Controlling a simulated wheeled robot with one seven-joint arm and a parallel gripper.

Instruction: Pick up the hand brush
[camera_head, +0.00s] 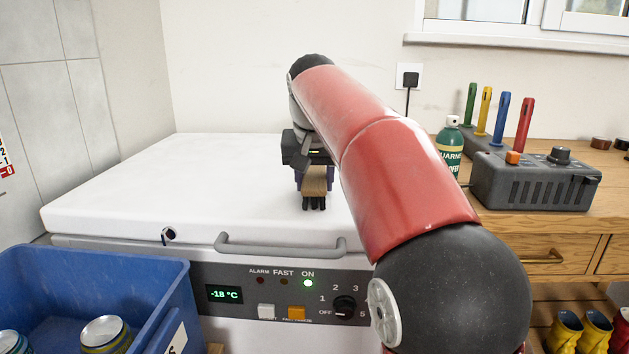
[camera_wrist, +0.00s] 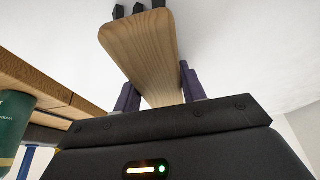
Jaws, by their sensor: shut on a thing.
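The hand brush (camera_head: 314,184) has a pale wooden back and dark bristles. In the head view it is in my gripper (camera_head: 313,170), over the white lid of the chest freezer (camera_head: 200,190). In the wrist view the wooden brush (camera_wrist: 140,45) runs away from the jaws, with a few dark bristle tufts at its far end. My gripper (camera_wrist: 160,92) is shut on it, a purple finger on each side. I cannot tell whether the brush touches the lid. The held end is partly hidden by the gripper body.
A blue crate (camera_head: 180,285) with cans stands at the front left. A wooden cabinet (camera_head: 590,225) at the right bears a green bottle (camera_head: 449,145) and a grey charger box (camera_head: 535,180). Yellow and red boots (camera_head: 580,335) are low at the right. The lid's left half is clear.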

